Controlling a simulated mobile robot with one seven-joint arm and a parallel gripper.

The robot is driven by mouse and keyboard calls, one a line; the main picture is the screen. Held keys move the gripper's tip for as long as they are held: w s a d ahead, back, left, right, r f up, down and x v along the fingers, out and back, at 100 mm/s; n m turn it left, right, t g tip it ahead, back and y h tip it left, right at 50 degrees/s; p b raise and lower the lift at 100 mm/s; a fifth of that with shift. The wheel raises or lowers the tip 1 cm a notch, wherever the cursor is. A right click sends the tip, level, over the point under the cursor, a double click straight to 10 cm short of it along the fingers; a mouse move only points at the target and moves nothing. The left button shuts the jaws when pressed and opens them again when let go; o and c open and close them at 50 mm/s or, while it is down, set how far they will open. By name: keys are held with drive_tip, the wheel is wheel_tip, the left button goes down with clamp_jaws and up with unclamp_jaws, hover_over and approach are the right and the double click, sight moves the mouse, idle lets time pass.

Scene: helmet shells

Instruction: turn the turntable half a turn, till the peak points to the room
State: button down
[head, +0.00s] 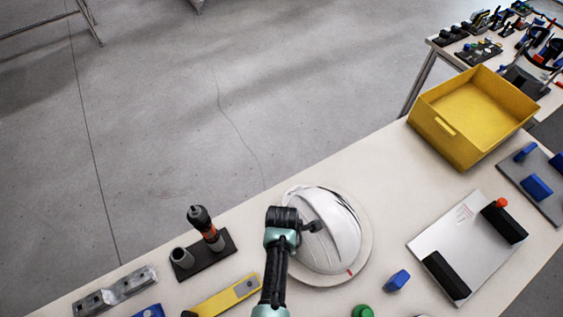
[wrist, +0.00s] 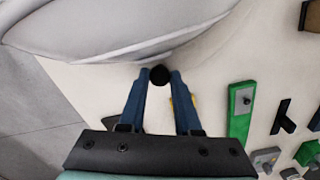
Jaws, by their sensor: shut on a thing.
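A white helmet shell (head: 335,232) sits on a pale round turntable (head: 366,238) near the far edge of the bench. A small red mark shows at the turntable's near rim. My gripper (head: 308,227) is at the left side of the shell, and my arm hides part of it. In the wrist view, my gripper's two blue fingers (wrist: 160,82) are shut on a round black knob (wrist: 160,74), just beside the pale shell and rim. I cannot clearly tell which way the peak points.
A screwdriver stand (head: 207,252) and a yellow level (head: 228,297) are to the left. A blue block (head: 397,281) and a green piece (head: 362,311) lie close on the right. A white plate with black blocks (head: 468,245) and a yellow bin (head: 473,117) are farther right.

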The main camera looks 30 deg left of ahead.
drive_tip(key=shift+s+d, duration=0.1)
drive_tip(key=shift+d, duration=0.05)
drive_tip(key=c, duration=0.6)
unclamp_jaws()
drive_tip(key=shift+r, duration=0.3)
wheel_tip(320, 180, up, 12)
drive_tip(key=shift+r, duration=0.2)
